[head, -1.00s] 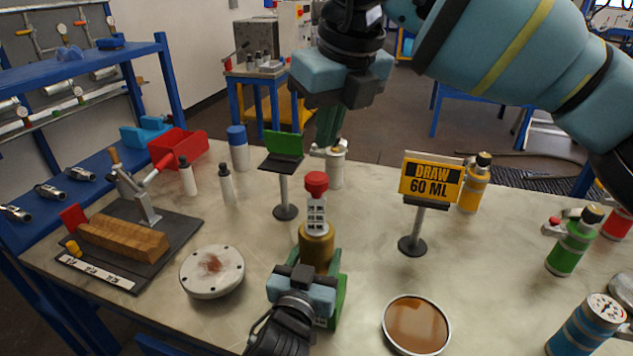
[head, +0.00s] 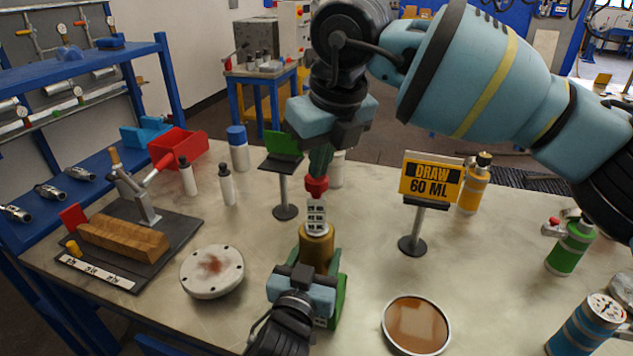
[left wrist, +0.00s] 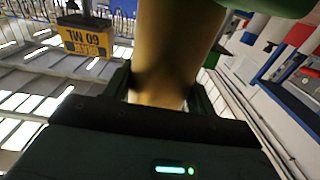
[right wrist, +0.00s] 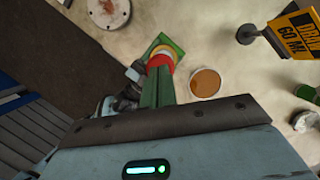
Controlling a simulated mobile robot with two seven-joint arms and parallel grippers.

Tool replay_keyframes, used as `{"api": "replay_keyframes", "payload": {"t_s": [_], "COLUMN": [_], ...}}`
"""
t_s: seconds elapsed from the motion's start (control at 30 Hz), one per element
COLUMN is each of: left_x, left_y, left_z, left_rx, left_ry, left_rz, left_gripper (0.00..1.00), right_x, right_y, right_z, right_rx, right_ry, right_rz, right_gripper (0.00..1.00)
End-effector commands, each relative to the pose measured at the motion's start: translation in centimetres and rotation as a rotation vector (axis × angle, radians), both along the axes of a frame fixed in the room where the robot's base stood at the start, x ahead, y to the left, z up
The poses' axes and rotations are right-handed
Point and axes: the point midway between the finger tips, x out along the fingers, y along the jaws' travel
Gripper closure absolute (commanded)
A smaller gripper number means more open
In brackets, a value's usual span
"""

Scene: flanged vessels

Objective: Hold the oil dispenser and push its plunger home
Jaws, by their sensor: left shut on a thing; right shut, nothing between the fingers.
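The oil dispenser (head: 316,247) stands upright near the table's front, with a brass body, a pale marked stem (head: 316,216) and a red plunger knob (head: 317,187) on top. My left gripper (head: 305,275) is shut around the lower body; the left wrist view shows the brass body (left wrist: 168,45) between its fingers. My right gripper (head: 320,165) is shut and empty, pointing down, its green fingertips at the top of the red knob. The right wrist view shows these fingers (right wrist: 158,90) in line with the knob (right wrist: 160,62). Contact looks likely, but I cannot be sure.
A "DRAW 60 ML" sign (head: 431,178) stands right of the dispenser, and a round dish of brown liquid (head: 416,325) lies front right. A green-topped stand (head: 284,145) is behind left. A flanged disc (head: 212,271) lies left. Bottles stand at right.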

Motion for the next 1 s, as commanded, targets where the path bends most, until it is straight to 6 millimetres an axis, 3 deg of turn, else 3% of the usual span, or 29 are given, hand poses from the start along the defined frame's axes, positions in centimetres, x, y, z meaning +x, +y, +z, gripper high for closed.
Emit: {"api": "replay_keyframes", "payload": {"t_s": [1.0], "left_x": [0.0], "left_y": [0.0], "left_z": [-0.1], "left_rx": [0.002], "left_ry": [0.002], "left_rz": [0.000], "left_gripper": [0.78], "right_x": [0.0], "right_y": [0.0], "right_z": [-2.8], "right_rx": [-0.001], "right_ry": [0.003], "right_rz": [0.000], "right_gripper": [1.00]}}
